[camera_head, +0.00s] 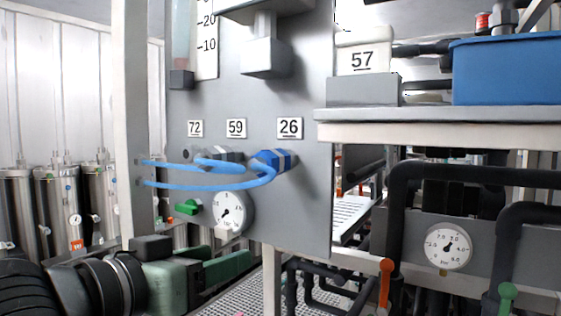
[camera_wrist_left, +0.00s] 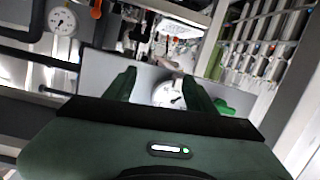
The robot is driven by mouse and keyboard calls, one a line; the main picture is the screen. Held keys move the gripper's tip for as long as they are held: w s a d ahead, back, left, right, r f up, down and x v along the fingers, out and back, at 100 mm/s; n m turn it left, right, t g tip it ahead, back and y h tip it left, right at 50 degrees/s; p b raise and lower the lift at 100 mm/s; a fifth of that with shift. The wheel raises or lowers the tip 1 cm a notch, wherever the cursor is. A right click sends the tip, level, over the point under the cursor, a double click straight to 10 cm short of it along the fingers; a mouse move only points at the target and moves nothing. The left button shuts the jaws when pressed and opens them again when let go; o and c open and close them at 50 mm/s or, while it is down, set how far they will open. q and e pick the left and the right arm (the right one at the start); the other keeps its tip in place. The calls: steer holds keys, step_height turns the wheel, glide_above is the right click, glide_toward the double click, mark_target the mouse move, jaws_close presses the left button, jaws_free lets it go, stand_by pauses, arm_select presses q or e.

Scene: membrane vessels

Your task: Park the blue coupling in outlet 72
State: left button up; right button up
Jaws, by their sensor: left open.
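The blue coupling (camera_head: 268,161) sits at the outlet under the label 26 (camera_head: 289,128) on the grey panel (camera_head: 290,215). A blue hose loops from it to the left, to the pale post. The outlet under the label 72 (camera_head: 195,128) is a dark stub (camera_head: 190,154), partly hidden by the hose. Between them, under label 59 (camera_head: 236,128), a grey fitting sits behind the hose. My left gripper (camera_head: 240,264) is low, below and left of the coupling, clear of it. In the left wrist view its fingers (camera_wrist_left: 160,90) are apart with nothing held. My right gripper is not in view.
A round gauge (camera_head: 230,212) and a green valve handle (camera_head: 187,207) project from the panel above my left gripper. The pale post (camera_head: 134,130) stands at the left. A shelf (camera_head: 430,125) with a blue bin (camera_head: 508,70) juts out at the right, above dark pipes.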

arm_select(q)
steer(key=m+t+h, duration=0.1)
steer(key=m+h, duration=0.1)
glide_toward(255, 168)
steer(key=x, duration=0.4)
steer(key=shift+s+a+r, duration=0.1)
steer(key=shift+s+a, duration=0.05)
steer(key=shift+p+x, duration=0.3)
steer(key=shift+x, duration=4.25)
steer(key=shift+a, duration=0.1)
jaws_close()
steer(key=shift+s, duration=0.15)
